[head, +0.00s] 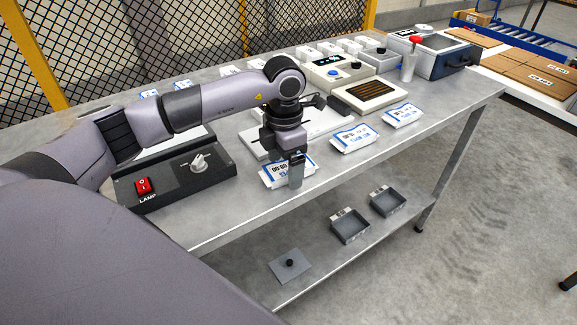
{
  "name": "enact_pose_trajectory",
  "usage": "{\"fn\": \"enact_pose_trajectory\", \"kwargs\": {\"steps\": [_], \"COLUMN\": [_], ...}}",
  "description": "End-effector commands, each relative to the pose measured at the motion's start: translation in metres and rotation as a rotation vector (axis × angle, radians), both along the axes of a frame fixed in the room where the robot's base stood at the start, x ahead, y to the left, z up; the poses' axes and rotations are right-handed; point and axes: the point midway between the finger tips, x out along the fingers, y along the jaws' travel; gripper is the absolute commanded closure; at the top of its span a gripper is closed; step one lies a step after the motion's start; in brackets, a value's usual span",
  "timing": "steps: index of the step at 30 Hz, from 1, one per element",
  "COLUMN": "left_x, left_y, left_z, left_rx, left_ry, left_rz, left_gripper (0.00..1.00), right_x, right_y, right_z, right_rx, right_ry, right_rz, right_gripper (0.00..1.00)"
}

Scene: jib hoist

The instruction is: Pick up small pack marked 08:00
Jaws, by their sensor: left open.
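A small white pack with blue print (271,180) lies near the front edge of the grey table, right of the lamp box. Its dark marking looks like 08:00 turned upside down, partly covered by my gripper. My left gripper (296,174) points down over this pack, its fingers in front of the pack's middle and right part. It is open; I cannot tell whether the fingers touch the pack. Two similar packs lie to the right, a middle one (353,139) and a far one (402,115); their markings are too small to read. My right gripper is not in view.
A lamp box (180,178) with a red switch and knob stands left of the pack. Behind are a white device with a display (335,72) and a tray with dark slots (369,96). Two grey bins (349,226) (387,201) sit on the lower shelf.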

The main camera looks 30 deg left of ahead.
Motion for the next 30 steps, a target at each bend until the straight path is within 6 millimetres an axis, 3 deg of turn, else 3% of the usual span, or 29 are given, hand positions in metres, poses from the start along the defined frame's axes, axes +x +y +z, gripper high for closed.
{"fn": "enact_pose_trajectory", "kwargs": {"steps": [8, 12, 14, 24, 30], "left_x": [0.0, 0.0, 0.0, 0.001, 0.001], "left_y": [0.0, -0.001, -0.001, -0.001, -0.001], "left_z": [-0.004, -0.004, -0.004, -0.001, 0.017], "left_rx": [0.0, -0.001, -0.002, -0.001, -0.002], "left_ry": [-0.001, 0.0, -0.001, -0.003, -0.007], "left_rz": [-0.001, -0.001, -0.001, -0.001, 0.0], "left_gripper": [0.11, 0.56, 0.72, 0.72, 0.72], "right_x": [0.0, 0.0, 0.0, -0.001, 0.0], "right_y": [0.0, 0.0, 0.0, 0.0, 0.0], "right_z": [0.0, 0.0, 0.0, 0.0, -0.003], "right_rx": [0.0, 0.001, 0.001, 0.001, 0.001], "right_ry": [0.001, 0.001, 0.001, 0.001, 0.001], "right_rz": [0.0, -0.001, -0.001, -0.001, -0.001], "right_gripper": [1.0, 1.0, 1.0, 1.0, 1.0]}}
